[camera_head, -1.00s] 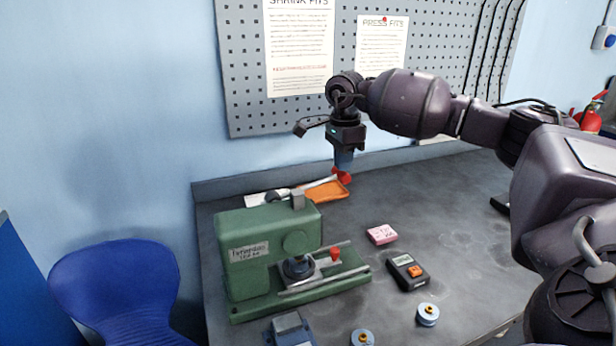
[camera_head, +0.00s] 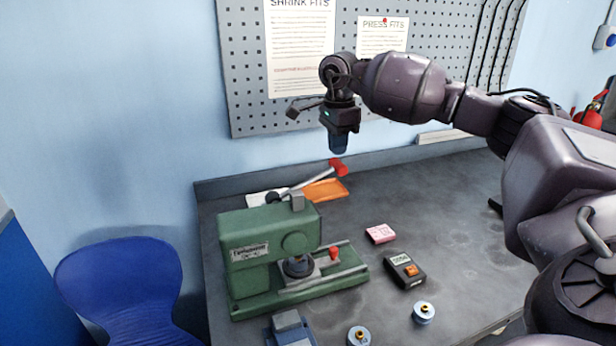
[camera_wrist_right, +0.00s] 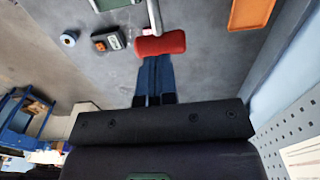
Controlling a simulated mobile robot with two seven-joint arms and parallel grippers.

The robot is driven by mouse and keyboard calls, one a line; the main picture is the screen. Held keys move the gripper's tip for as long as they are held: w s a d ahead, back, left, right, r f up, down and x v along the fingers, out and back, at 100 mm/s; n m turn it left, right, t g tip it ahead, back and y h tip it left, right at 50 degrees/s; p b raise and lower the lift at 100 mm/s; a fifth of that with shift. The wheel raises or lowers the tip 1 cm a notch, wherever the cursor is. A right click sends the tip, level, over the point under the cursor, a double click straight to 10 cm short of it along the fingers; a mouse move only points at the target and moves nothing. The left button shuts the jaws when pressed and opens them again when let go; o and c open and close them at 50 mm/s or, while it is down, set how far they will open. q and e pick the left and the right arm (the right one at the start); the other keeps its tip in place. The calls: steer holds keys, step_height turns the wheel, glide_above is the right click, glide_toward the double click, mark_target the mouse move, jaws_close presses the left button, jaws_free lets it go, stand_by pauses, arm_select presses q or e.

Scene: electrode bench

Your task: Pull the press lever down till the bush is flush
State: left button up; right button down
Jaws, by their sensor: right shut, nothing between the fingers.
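The green press (camera_head: 262,255) stands at the left of the bench. Its lever (camera_head: 315,179) slants up to the right from the press top and ends in a red grip (camera_head: 337,167). My right gripper (camera_head: 338,151) points down just above the red grip, shut and empty. In the right wrist view its blue fingers (camera_wrist_right: 153,75) lie together, with their tips at the edge of the red grip (camera_wrist_right: 160,44); I cannot tell whether they touch. A dark round part (camera_head: 298,267) sits under the press head; the bush itself cannot be made out. My left gripper is out of view.
An orange tray (camera_head: 325,191) lies behind the lever. A pink block (camera_head: 380,233), a black meter (camera_head: 405,270) and two blue round parts (camera_head: 424,313) (camera_head: 358,337) lie right of and in front of the press. The bench at the right is mostly clear.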

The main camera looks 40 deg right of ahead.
stand_by(0.3)
steer(key=shift+r+p, duration=1.25)
steer(key=shift+r, duration=1.25)
steer(key=shift+f, duration=0.1)
